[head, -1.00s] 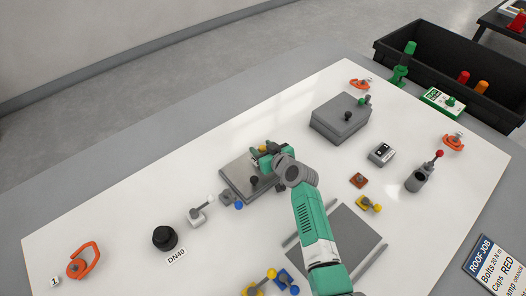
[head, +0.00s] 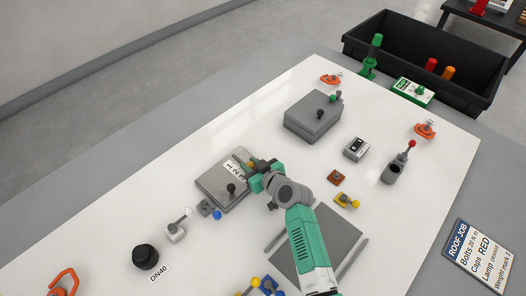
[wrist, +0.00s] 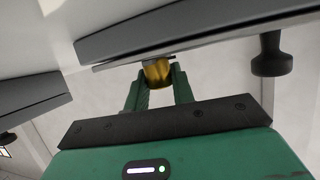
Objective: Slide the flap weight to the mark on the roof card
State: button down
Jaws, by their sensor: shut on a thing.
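A grey flap plate (head: 216,187) with a black knob carries a white strip (head: 236,172) with the marks 1, 2 and 3. My gripper (head: 260,167) is at the plate's right end, beside the strip. In the wrist view, my gripper's green fingers (wrist: 158,82) are shut on the brass flap weight (wrist: 158,72), just under the plate's edge (wrist: 200,36). The fingers partly hide the weight, and which mark it lines up with is unclear.
A black knob (wrist: 272,58) hangs right of the weight in the wrist view. A grey box (head: 313,122) stands behind my arm. A blue-knobbed fitting (head: 209,209) sits before the plate. Open white table lies left of the plate.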

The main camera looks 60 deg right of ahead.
jog(key=shift+r, duration=0.15)
jog(key=c, duration=1.5)
grip_release()
jog(key=shift+c, duration=0.2)
jog(key=o, duration=0.4)
jog(key=shift+s, duration=0.2)
jog(key=shift+c, duration=0.2)
jog(key=p+v, duration=0.3)
jog(key=v, duration=0.4)
jog(key=shift+s+a, duration=0.2)
jog(key=shift+s, duration=0.1)
